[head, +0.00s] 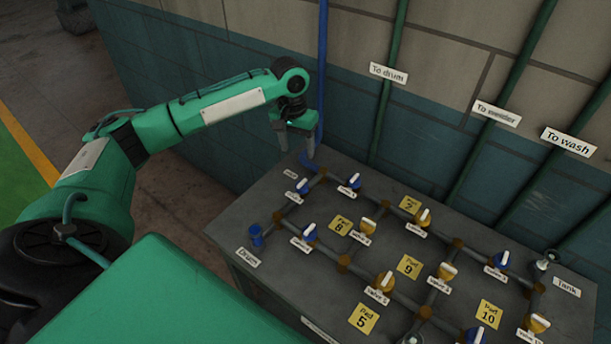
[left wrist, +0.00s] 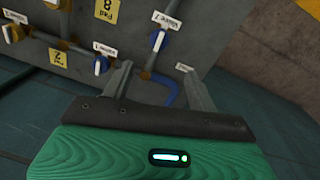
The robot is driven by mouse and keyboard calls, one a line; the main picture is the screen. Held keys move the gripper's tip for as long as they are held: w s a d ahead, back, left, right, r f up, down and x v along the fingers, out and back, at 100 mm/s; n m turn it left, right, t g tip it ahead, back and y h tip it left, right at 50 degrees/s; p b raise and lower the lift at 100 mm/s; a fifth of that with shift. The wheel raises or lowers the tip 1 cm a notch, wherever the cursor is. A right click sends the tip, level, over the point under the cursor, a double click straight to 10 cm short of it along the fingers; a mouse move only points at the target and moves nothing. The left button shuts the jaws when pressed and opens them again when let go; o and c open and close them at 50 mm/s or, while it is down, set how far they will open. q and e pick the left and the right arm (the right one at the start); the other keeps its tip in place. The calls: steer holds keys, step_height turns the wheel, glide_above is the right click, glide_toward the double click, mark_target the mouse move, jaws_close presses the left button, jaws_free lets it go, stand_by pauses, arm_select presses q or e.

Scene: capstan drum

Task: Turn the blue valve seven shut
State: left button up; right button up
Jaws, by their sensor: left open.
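The blue valve with a white handle (head: 302,186) sits on a pipe at the left back of the panel. In the left wrist view the blue valve (left wrist: 158,41) has a label beside it that seems to read Valve 7 (left wrist: 166,20). Its white handle looks roughly in line with the pipe there. My left gripper (head: 296,140) is open and empty, fingers down, above the panel's back left corner, apart from the valve. Its two fingers also show in the left wrist view (left wrist: 158,84). My right gripper is not in view.
A second blue valve (head: 354,180) is close on the right and another blue valve (head: 310,232) nearer me. Yellow valves (head: 368,226) and yellow pads (head: 342,224) fill the panel. A blue pipe (head: 321,80) runs down the wall behind my gripper.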

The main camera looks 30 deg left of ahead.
arm_select(q)
steer(key=p, duration=0.1)
glide_toward(301, 182)
steer(key=f, duration=0.2)
steer(key=f+p, duration=0.1)
steer(key=f, duration=0.2)
steer(key=f+p, duration=0.1)
steer(key=f, duration=0.2)
steer(key=shift+d+f, duration=0.1)
steer(key=shift+d, duration=0.25)
steer(key=shift+f, duration=0.7)
steer(key=c, duration=1)
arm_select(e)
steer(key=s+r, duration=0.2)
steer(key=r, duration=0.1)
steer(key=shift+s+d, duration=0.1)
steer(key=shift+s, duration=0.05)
